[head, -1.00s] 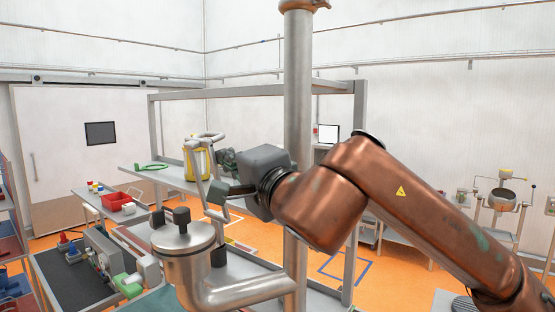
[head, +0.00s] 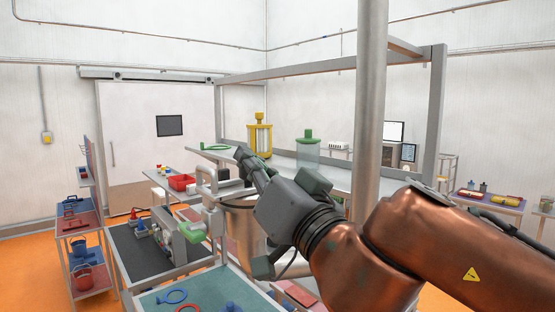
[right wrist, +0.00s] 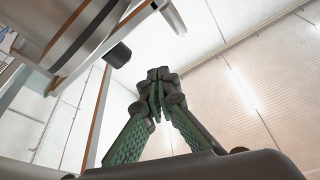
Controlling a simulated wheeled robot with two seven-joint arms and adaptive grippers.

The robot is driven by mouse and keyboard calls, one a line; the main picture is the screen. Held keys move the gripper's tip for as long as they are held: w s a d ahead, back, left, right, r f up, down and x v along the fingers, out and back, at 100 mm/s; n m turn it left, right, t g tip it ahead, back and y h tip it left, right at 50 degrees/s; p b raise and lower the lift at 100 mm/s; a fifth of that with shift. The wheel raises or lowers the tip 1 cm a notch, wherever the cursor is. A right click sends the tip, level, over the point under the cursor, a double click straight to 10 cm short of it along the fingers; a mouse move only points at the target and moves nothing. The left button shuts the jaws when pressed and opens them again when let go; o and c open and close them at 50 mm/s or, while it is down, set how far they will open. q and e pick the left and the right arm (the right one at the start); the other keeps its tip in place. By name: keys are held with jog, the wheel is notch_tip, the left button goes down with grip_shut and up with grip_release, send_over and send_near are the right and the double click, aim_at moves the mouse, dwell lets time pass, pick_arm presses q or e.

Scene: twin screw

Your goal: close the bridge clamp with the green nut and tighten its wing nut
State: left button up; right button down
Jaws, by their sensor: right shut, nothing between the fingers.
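My right gripper (head: 243,154) points up and left in the middle of the head view, above a steel vessel (head: 240,232). In the right wrist view its green-padded fingers (right wrist: 158,78) are together with nothing between them. A grey metal fitting with a handle (head: 224,186) shows just left of and below the gripper, partly covered by it. I cannot make out the bridge clamp, its wing nut or a green nut for certain. A green part (head: 190,232) sits on the equipment at the lower left, apart from the gripper. My left gripper is not in view.
A thick steel post (head: 370,120) stands right of the gripper. A shelf behind holds a yellow-framed cylinder (head: 260,138) and a green-topped cylinder (head: 308,150). A red bin (head: 181,182) is on the left bench. A teal-topped table (head: 200,290) with loose parts is in front.

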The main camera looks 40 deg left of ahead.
aim_at(240, 196)
jog(key=shift+s+f+n+g+b, duration=0.15)
jog(key=shift+s+f+n+b, duration=0.15)
jog(key=shift+f+b, duration=0.6)
jog(key=shift+s+f+n+g+b, duration=0.2)
jog(key=shift+f+n+b, duration=0.25)
jog(key=shift+f+b, duration=0.4)
jog(key=shift+s+f+n+g+b, duration=0.2)
jog(key=shift+f+n+b, duration=0.15)
jog(key=shift+f+b, duration=0.55)
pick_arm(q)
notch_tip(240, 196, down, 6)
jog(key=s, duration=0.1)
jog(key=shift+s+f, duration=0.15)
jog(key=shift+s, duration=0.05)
